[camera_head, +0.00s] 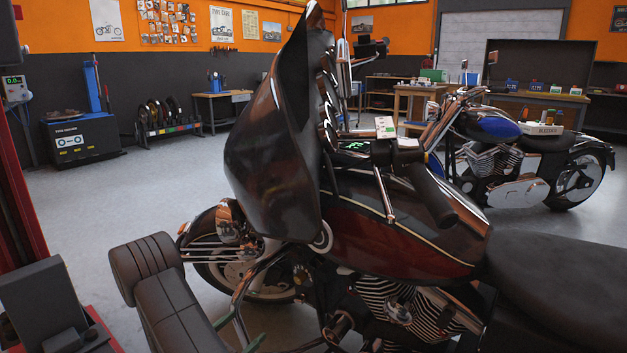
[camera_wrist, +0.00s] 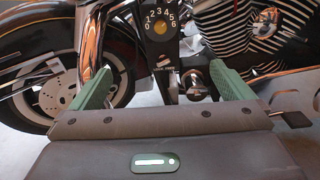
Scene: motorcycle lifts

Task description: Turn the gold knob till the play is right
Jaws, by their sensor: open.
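The gold knob (camera_wrist: 160,28) sits in the middle of a black dial plate (camera_wrist: 149,42) at the top centre of the wrist view. In the head view the plate (camera_head: 301,274) is small, low on the near motorcycle.
The dark red motorcycle (camera_head: 390,230) fills the middle of the head view. Its chrome tube (camera_wrist: 94,40), front wheel (camera_wrist: 40,50) and finned engine (camera_wrist: 262,28) surround the plate. A blue motorcycle (camera_head: 490,125) stands behind at right. Open floor (camera_head: 110,200) lies at left.

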